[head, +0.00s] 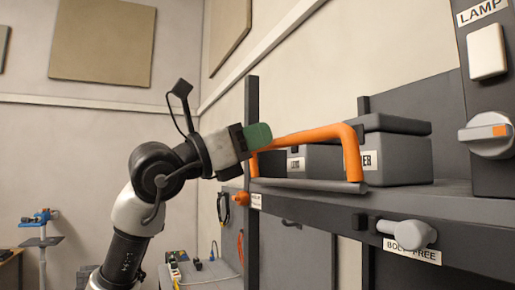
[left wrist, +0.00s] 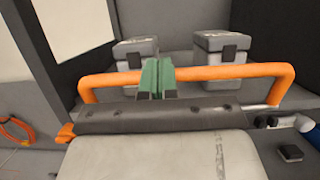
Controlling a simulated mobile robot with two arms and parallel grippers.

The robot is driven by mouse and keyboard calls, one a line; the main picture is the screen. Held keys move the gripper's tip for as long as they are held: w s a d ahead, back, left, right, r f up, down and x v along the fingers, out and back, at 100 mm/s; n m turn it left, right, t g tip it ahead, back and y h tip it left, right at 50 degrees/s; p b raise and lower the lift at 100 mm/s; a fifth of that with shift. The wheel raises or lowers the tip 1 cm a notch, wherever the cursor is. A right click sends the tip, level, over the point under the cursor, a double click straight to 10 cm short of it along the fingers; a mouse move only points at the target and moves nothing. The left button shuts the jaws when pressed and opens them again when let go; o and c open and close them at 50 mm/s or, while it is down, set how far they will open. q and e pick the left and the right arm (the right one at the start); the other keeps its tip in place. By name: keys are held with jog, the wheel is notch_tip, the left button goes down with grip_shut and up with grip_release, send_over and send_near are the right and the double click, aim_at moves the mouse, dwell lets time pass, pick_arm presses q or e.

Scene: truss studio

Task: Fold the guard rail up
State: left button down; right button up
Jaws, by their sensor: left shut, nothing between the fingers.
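The guard rail (head: 318,136) is an orange bar with two bent legs. It stands up from the grey bar along the shelf's front edge, its top bar above the shelf. It spans the left wrist view (left wrist: 215,73) from side to side. My left gripper (head: 259,136), with green fingertips, is at the rail's left end in the head view. Its fingers (left wrist: 157,76) are shut and empty and overlap the top bar in the left wrist view. I cannot tell whether they touch it. My right gripper is not in view.
Grey cases (head: 395,155) stand on the shelf (head: 440,196) behind the rail. A grey knob (head: 408,235) above a "BOLT FREE" label sticks out below the shelf. A lamp panel with a switch (head: 486,50) and dial (head: 487,135) is at right.

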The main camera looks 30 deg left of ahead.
pick_arm(q)
jog(key=shift+w+d+r+g+y+p, duration=0.5)
jog(key=shift+w+d+r+g+p, duration=0.15)
jog(key=shift+d+g+p, duration=0.15)
jog(key=shift+a, duration=0.1)
